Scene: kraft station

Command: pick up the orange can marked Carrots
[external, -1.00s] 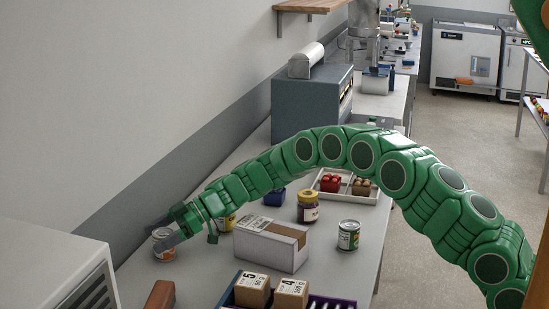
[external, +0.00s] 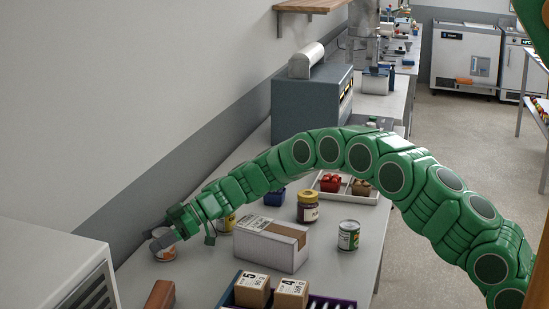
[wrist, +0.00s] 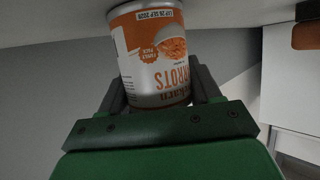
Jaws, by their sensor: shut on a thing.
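The orange and white can marked Carrots (wrist: 160,55) fills the middle of the wrist view, its label upside down there. My gripper (wrist: 158,92) has a dark finger on each side of the can and is shut on it. In the external view the can (external: 165,253) shows at the left end of the counter, partly covered by my gripper (external: 163,240). I cannot tell there whether the can touches the counter.
A white box (external: 268,245) lies right of my gripper. A red-brown block (external: 160,296) and a white appliance (external: 60,262) are at the near left.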

